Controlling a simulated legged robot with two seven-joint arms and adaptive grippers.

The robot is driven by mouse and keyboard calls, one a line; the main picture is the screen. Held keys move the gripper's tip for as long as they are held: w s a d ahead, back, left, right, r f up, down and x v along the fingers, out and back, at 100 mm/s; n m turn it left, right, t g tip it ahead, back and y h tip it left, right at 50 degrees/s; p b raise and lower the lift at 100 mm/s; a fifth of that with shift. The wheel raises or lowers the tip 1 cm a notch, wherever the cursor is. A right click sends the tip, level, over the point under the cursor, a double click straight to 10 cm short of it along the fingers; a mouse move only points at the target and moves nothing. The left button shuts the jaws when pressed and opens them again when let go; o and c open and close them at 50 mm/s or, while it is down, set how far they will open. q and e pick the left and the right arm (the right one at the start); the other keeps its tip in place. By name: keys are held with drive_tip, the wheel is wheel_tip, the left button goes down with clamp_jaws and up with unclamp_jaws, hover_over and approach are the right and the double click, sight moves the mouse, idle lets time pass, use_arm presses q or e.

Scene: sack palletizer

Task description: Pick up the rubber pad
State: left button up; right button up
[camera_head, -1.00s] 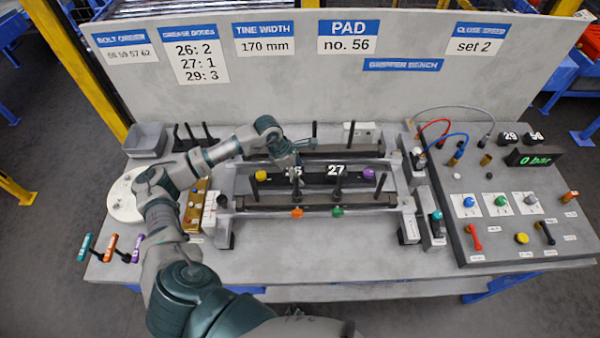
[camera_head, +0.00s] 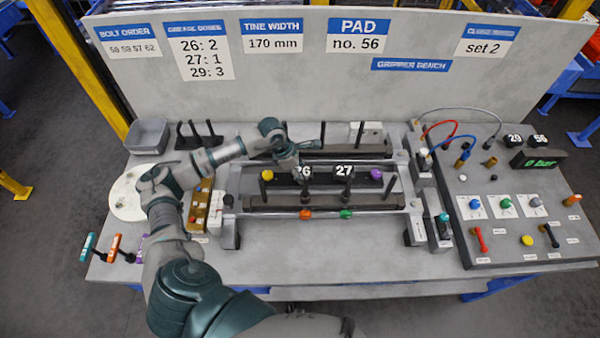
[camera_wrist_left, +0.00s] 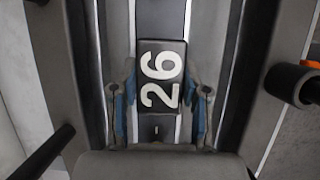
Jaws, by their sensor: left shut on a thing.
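A black block marked 26 (camera_head: 304,173) lies on the dark bar in the bench's frame. In the left wrist view the 26 block (camera_wrist_left: 161,76) sits between the blue-lined fingers of my left gripper (camera_wrist_left: 161,108), which is shut on it. In the head view my left gripper (camera_head: 301,163) reaches down onto this block from behind and partly hides it. A second black block, marked 27 (camera_head: 344,172), sits to its right. Black blocks marked 29 (camera_head: 514,140) and 56 (camera_head: 540,139) stand at the back of the right panel. My right gripper is not in view.
Upright dark pegs (camera_head: 322,135) and frame rails surround the held block. A yellow knob (camera_head: 267,175) and a purple knob (camera_head: 376,174) flank the blocks. Red and blue hoses (camera_head: 447,140) arch at the right. The bench front (camera_head: 330,265) is clear.

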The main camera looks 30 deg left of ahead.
sight(303, 170)
use_arm(q)
drive_tip(key=shift+w+r, duration=0.1)
drive_tip(key=shift+w, duration=0.05)
wheel_tip(303, 170, up, 3)
drive_tip(key=shift+w+f+b, duration=0.15)
drive_tip(key=shift+b, duration=0.15)
drive_tip(key=r, duration=0.6)
drive_tip(key=shift+d+r+b, duration=0.15)
drive_tip(key=shift+d+b, duration=0.05)
drive_tip(key=shift+b, duration=0.15)
drive_tip(key=shift+a+r, duration=0.15)
drive_tip(key=shift+r, duration=0.25)
drive_tip(key=shift+a, duration=0.1)
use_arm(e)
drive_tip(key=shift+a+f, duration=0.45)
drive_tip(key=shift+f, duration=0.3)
use_arm(q)
drive_tip(key=shift+a, duration=0.15)
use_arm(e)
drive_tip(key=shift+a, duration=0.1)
